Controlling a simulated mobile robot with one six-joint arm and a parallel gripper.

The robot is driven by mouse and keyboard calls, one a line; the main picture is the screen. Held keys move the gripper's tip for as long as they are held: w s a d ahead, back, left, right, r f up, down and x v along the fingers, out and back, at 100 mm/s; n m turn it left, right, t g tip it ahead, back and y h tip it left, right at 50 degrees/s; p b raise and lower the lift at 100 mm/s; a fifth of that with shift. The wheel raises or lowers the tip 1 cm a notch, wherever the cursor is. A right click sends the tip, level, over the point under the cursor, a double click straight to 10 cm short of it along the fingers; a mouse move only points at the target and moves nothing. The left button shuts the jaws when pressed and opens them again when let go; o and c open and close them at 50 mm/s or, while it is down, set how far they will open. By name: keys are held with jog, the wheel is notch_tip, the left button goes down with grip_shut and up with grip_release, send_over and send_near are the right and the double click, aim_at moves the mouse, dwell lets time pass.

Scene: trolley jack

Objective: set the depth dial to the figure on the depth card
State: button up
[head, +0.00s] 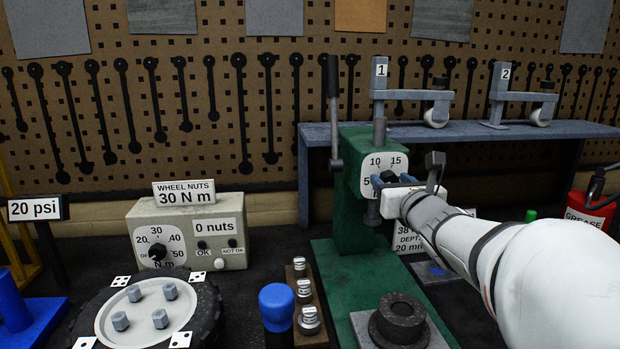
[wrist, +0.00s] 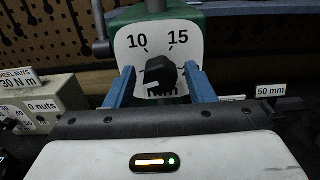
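The depth dial (head: 392,160) is a white plate on the green press (head: 352,200), marked 5, 10 and 15 in the head view. In the wrist view its plate (wrist: 133,28) shows 10 and 15, and its black knob (wrist: 161,76) stands in the middle. I cannot tell which figure the knob points at. My gripper (head: 381,185) is in front of the dial. Its blue fingers (wrist: 159,68) are open, one on each side of the knob, with gaps between.
A torque box (head: 187,235) with its own dial and a wheel (head: 110,325) stand at left. A blue-topped post (head: 277,308) and a rack of sockets (head: 303,300) are in front. A shelf (head: 480,132) with clamps runs behind. A 50 mm label (wrist: 271,91) is right of my gripper.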

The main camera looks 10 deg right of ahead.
jog(key=c, duration=0.8)
